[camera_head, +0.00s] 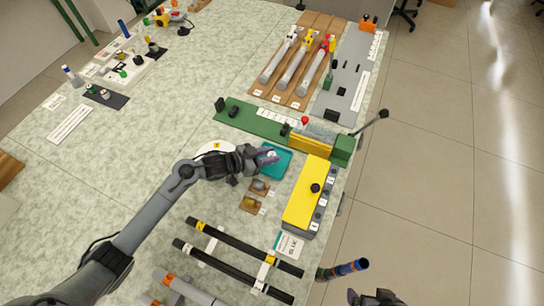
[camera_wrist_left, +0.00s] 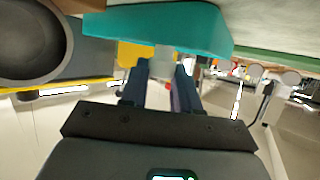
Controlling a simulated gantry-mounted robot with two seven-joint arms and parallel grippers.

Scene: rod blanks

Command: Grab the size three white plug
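A small white plug (camera_head: 271,154) is on the teal tray (camera_head: 284,163) near the middle of the table. Its size number is not readable. My left gripper (camera_head: 266,158) is low at the tray, its fingers close around the plug. In the left wrist view a pale plug (camera_wrist_left: 165,58) shows between and just beyond the two spread blue-grey fingertips (camera_wrist_left: 164,70), below the teal tray (camera_wrist_left: 200,28). I see no clear grip on it. My right gripper (camera_head: 375,298) is only partly in view at the bottom edge, and its fingers are unclear.
A yellow-topped block (camera_head: 306,194) stands right of the tray. A green fixture (camera_head: 342,149) with a lever is behind it. Small brown holders (camera_head: 254,196) lie in front of the tray. Black rods (camera_head: 240,246) lie nearer.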

